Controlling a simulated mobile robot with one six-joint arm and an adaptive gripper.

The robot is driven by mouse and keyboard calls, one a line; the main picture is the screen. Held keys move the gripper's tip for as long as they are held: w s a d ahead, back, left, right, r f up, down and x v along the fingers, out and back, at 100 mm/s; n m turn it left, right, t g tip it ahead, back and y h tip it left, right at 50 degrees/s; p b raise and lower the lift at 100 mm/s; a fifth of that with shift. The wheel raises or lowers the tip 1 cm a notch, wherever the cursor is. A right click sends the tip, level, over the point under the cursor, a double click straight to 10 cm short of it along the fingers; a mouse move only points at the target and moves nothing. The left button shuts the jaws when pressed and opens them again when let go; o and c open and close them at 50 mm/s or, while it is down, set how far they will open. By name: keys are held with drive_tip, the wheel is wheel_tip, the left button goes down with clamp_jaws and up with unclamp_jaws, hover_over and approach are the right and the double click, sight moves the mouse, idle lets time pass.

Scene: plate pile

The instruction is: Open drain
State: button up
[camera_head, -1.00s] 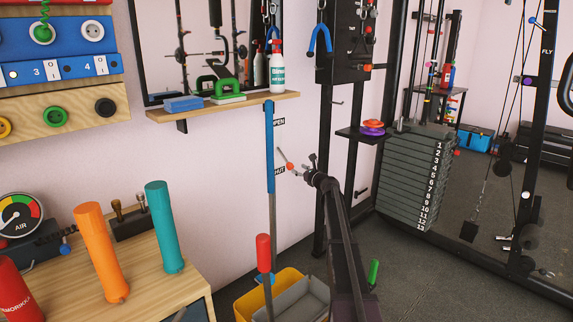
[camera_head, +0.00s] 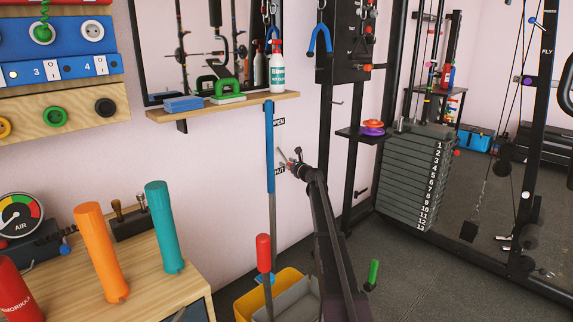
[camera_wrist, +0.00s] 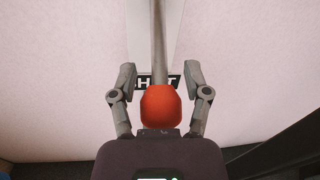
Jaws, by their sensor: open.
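A lever with a grey rod and a rounded red-orange knob (camera_wrist: 160,106) shows in the wrist view. Its rod (camera_wrist: 158,40) runs up from the knob, in front of the partly covered SHUT label (camera_wrist: 172,82) on the wall. My gripper (camera_wrist: 160,76) is open, one finger on each side of the lever, with gaps left and right. In the head view my gripper (camera_head: 291,160) is at the wall beside the SHUT label (camera_head: 279,170), and the knob is hard to make out there. The OPEN label (camera_head: 279,122) is higher on the wall.
A blue-and-grey pole (camera_head: 270,150) stands upright just left of the lever. A wooden shelf (camera_head: 222,108) with a spray bottle (camera_head: 277,66) is above. A yellow bucket (camera_head: 247,302) stands below. A black rack with a weight stack (camera_head: 415,180) is to the right.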

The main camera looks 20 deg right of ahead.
clamp_jaws()
drive_tip(key=shift+a+r, duration=0.1)
drive_tip(key=shift+a, duration=0.15)
